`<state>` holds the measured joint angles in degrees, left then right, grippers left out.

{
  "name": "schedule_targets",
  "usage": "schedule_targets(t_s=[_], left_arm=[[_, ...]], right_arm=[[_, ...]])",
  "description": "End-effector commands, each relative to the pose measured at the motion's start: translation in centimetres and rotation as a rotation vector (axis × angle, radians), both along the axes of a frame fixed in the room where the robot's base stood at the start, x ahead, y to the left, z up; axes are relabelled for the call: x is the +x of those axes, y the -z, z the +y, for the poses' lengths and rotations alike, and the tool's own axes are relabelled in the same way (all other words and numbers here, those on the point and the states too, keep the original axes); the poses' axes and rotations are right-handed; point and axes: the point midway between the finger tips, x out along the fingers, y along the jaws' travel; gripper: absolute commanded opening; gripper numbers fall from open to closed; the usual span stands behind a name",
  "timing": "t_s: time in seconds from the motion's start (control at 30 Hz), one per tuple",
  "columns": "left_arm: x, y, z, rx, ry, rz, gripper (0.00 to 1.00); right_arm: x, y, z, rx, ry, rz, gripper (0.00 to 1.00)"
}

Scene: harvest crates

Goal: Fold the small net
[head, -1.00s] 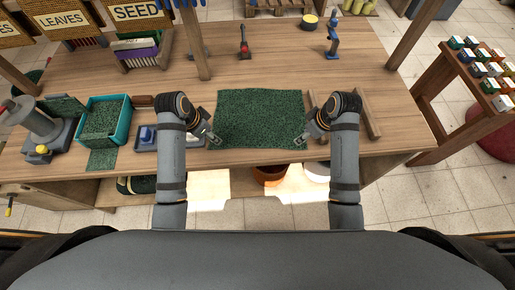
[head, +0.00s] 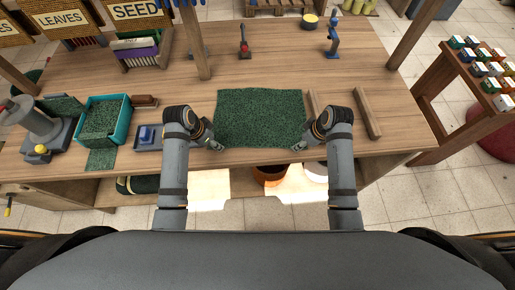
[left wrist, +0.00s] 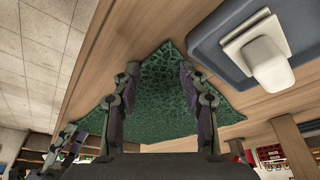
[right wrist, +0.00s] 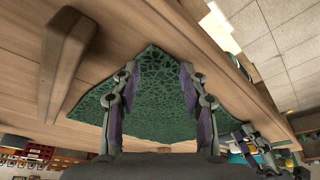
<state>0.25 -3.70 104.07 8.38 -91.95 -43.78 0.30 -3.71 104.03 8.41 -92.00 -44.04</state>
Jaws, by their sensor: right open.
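The small green net (head: 260,115) lies flat and spread out on the wooden table, near its front edge. My left gripper (head: 221,147) is at the net's near left corner. In the left wrist view its two fingers (left wrist: 157,85) stand apart with the net's corner between and beyond them. My right gripper (head: 297,147) is at the net's near right corner. In the right wrist view its fingers (right wrist: 158,85) are apart, with the net (right wrist: 150,100) showing between them. I cannot tell whether either gripper touches the net.
Wooden bars (head: 367,113) lie right of the net. A wooden post (head: 196,45) rises behind. The table beyond the net is mostly clear.

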Motion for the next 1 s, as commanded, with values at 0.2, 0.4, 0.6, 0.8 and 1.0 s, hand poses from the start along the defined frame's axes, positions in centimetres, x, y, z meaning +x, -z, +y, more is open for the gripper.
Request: schedule_targets(t_s=[0.2,0.4,0.6,0.8,1.0], left_arm=[[-0.08,0.1,-0.01,0.0,0.0,0.003,0.31],[-0.11,0.15,-0.01,0.0,0.0,0.004,0.17],[-0.11,0.27,-0.03,0.0,0.0,0.004,0.04],[-0.12,0.32,-0.03,0.001,0.0,0.005,0.0],[-0.14,0.37,-0.03,0.001,0.0,0.006,0.0]], right_arm=[[-0.08,0.15,0.0,0.0,-0.001,0.003,0.31],[-0.13,0.22,0.01,0.0,0.0,0.004,0.17],[-0.15,0.35,0.03,0.0,0.0,0.006,0.04],[-0.17,0.43,0.04,0.0,-0.001,0.007,0.0],[-0.21,0.48,0.03,0.0,-0.001,0.009,0.0]])
